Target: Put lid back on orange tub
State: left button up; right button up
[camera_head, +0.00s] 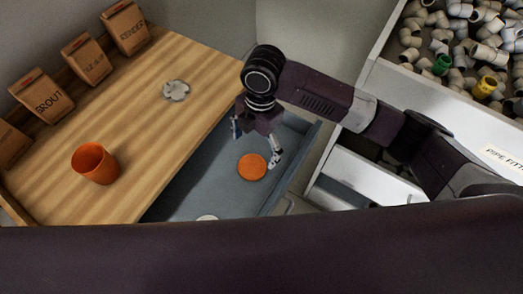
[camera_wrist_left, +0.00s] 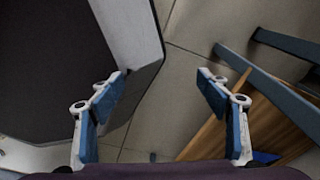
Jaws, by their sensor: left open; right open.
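The orange tub (camera_head: 95,163) stands upright on the wooden bench at the left of the head view, its open top showing. The round orange lid (camera_head: 252,167) lies flat on the grey-blue surface right of the bench. My right gripper (camera_head: 256,145) is open, pointing down over the lid's far side, with one finger beside the lid's right edge. I cannot tell whether it touches the lid. My left gripper (camera_wrist_left: 160,85) is open and empty over the floor in the left wrist view; it is not in the head view.
A grey lobed disc (camera_head: 176,90) lies on the bench. A white round thing (camera_head: 207,218) shows partly at the bottom. Bins of pipe fittings (camera_head: 465,45) are at right. The bench between tub and disc is clear.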

aim_at(252, 166)
jog(key=shift+s+a+f, duration=0.15)
jog(key=shift+f, duration=1.15)
jog(key=shift+s+a+f, duration=0.1)
jog(key=shift+f, duration=1.15)
jog(key=shift+s+a+f, duration=0.15)
jog(key=shift+f, duration=1.15)
jog(key=shift+c, duration=0.5)
jog(key=c, duration=0.7)
